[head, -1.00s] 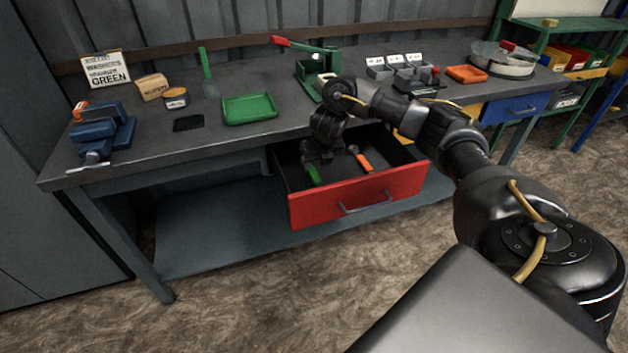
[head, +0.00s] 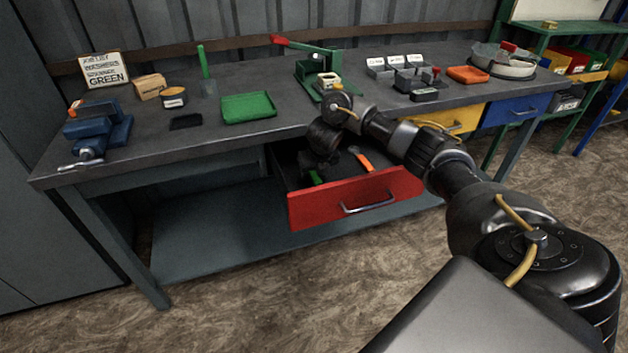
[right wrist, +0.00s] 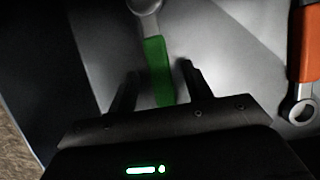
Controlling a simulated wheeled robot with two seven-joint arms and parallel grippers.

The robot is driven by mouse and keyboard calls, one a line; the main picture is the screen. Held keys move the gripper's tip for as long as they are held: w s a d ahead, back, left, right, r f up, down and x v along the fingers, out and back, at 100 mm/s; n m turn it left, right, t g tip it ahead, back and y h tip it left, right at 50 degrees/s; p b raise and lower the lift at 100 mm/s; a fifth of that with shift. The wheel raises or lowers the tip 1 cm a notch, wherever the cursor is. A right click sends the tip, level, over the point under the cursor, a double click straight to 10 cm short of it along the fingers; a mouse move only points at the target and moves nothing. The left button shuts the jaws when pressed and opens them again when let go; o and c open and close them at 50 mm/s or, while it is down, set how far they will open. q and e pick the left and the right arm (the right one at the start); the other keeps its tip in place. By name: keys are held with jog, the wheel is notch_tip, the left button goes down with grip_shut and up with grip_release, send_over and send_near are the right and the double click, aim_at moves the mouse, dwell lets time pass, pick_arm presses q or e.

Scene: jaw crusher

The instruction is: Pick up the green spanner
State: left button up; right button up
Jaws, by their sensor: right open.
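The green spanner (right wrist: 157,62) lies in the open red drawer (head: 360,203). In the right wrist view its green handle runs between my two open fingers, and its grey head is at the top edge. In the head view only a bit of its green handle (head: 316,176) shows beneath my arm. My right gripper (right wrist: 155,82) is open, its fingers on either side of the handle and apart from it. In the head view the gripper (head: 314,170) is down inside the drawer, mostly hidden by the wrist. My left gripper is not in view.
An orange-handled spanner (head: 361,160) lies to the right in the same drawer, also in the right wrist view (right wrist: 306,50). The drawer walls surround the gripper. A green tray (head: 249,107), a blue vise (head: 97,127) and a green press (head: 318,68) stand on the bench above.

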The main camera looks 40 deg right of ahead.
jog(key=shift+f, duration=0.15)
jog(key=shift+f, duration=0.15)
jog(key=shift+c, duration=0.4)
grip_shut()
dwell(0.3)
